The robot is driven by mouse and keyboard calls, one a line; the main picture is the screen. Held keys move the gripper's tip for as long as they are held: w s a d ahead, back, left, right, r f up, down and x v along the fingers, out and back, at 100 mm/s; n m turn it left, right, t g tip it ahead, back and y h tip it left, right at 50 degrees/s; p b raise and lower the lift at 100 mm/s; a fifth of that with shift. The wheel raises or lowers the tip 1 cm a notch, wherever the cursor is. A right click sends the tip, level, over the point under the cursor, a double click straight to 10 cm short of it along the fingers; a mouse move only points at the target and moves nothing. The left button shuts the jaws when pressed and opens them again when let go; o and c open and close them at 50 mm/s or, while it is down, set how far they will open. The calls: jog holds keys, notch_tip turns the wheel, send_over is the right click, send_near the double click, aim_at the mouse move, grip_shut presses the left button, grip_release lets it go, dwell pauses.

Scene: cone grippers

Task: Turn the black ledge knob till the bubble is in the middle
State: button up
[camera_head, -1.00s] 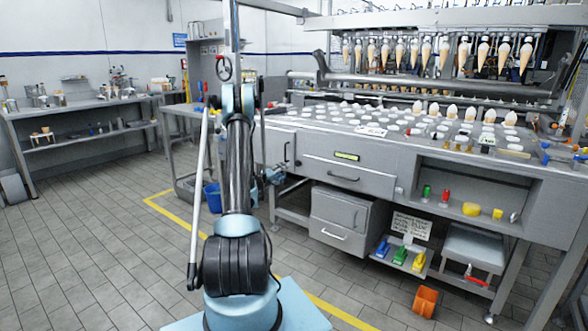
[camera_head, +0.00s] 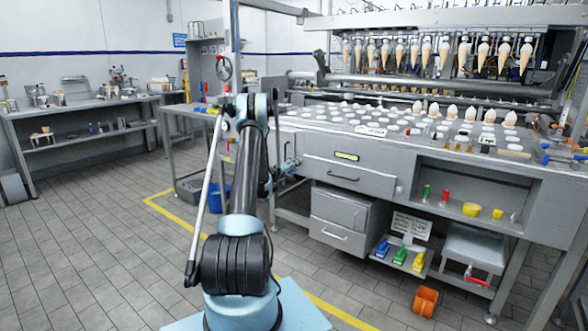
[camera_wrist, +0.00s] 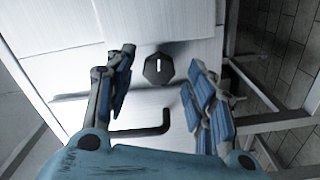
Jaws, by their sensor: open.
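The black ledge knob (camera_wrist: 158,69) shows in the wrist view as a faceted disc with a white mark, on a pale metal face. My gripper (camera_wrist: 160,78) is open, with one blue-padded finger on each side of the knob in the picture. I see no contact with it. In the head view my gripper (camera_head: 287,170) is small, at the machine's left front; I cannot make out the knob there. A yellow-green level vial (camera_head: 346,156) is on the machine's front panel. Its bubble is too small to place.
A black bar handle (camera_wrist: 145,131) lies close to the knob in the wrist view. The grey machine (camera_head: 300,146) carries cones and white discs. A blue bucket (camera_head: 214,197) stands by the side table. An orange bin (camera_head: 425,300) is on the floor at right.

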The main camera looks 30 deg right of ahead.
jog(key=c, duration=1.1)
jog(key=shift+n, duration=0.9)
jog(key=shift+a, duration=0.1)
jog(key=o, duration=1.1)
jog(key=v, duration=1.2)
jog(key=shift+f, duration=0.1)
